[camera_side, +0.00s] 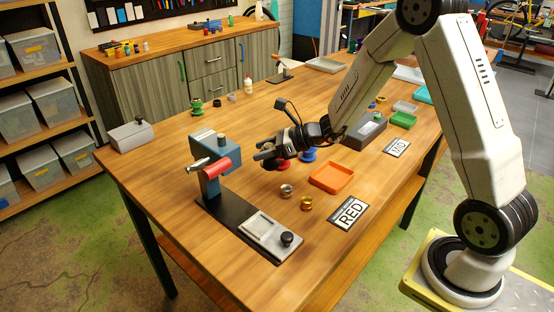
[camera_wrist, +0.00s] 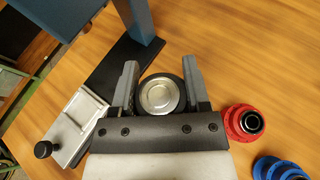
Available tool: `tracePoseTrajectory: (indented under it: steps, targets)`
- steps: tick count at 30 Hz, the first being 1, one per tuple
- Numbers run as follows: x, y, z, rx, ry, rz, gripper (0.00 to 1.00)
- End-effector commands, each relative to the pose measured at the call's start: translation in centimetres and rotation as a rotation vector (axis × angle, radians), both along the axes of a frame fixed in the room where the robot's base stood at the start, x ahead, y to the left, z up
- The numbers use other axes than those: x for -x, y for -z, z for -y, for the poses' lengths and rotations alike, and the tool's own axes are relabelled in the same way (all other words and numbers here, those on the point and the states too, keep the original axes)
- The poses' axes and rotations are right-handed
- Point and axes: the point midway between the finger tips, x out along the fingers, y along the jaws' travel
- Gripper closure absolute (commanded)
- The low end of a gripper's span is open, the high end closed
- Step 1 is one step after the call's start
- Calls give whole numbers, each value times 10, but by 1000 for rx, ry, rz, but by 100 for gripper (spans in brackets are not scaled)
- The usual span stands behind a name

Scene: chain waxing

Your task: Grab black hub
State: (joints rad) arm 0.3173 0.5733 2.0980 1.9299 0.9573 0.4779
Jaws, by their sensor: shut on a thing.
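The black hub (camera_wrist: 161,94) sits between the two fingers of my gripper (camera_wrist: 160,66) in the wrist view, showing a silver round face and a dark rim. The fingers are shut on its sides. In the side view my gripper (camera_side: 265,150) is over the middle of the wooden table, and the dark hub (camera_side: 271,163) shows partly under the fingers. I cannot tell whether the hub still touches the table.
A red hub (camera_wrist: 243,122) and a blue hub (camera_wrist: 278,168) stand close to the right of my gripper. A blue-grey stand with a red part (camera_side: 221,166) is to the left. Silver (camera_side: 286,191) and gold (camera_side: 306,203) hubs and an orange tray (camera_side: 331,178) are nearby.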

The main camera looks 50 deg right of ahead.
Motion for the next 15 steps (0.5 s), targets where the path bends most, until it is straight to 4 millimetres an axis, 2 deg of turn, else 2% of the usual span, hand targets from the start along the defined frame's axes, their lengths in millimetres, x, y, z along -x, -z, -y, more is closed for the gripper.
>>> tracePoseTrajectory:
  steps: [3, 15]
  targets:
    - [14, -15, 0, 1, 0, 4, 100]
    - [73, -40, -2, 0, 1, 4, 100]
